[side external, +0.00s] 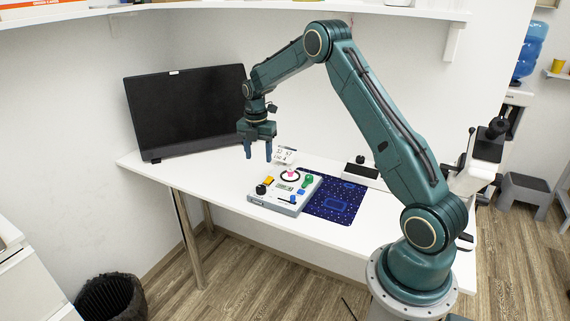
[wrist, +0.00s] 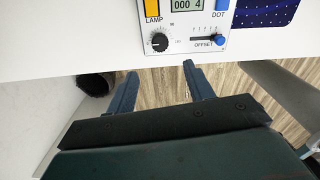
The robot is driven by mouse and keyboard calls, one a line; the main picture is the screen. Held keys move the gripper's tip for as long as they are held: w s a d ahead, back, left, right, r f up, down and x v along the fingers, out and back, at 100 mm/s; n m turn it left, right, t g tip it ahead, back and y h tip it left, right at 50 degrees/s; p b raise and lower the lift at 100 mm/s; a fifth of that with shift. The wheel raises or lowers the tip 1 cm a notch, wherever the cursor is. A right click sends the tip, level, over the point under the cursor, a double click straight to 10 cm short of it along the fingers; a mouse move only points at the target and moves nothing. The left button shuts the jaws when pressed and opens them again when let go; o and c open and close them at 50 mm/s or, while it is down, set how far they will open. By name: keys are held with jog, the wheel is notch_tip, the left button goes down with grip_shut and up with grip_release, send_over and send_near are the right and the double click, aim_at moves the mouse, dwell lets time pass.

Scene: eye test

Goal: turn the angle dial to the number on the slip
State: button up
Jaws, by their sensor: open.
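A white control panel (side external: 270,202) lies on the desk. A black round knob with a white pointer (side external: 261,189) sits at its left corner; in the wrist view the knob (wrist: 159,42) has a number scale around it, partly legible. Its own name is not readable. A small white card with dark markings (side external: 284,155) stands behind the panel; its writing is too small to read surely. My gripper (side external: 258,156) is open and empty, raised above the desk near the knob. In the wrist view its fingertips (wrist: 160,70) point toward the knob, apart from it.
The panel also has a yellow piece (side external: 268,181) by LAMP, a display (wrist: 186,5) showing "000 4", a green knob (side external: 307,181), a pink ring (side external: 290,174) and an OFFSET slider (wrist: 218,40). A blue mat (side external: 335,203) lies beside it. A black monitor (side external: 185,112) stands behind.

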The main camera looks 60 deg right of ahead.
aim_at(261, 187)
notch_tip(261, 187, down, 12)
jog(key=shift+f, duration=0.15)
dwell(0.5)
jog(key=c, duration=1)
jog(key=shift+o, duration=0.2)
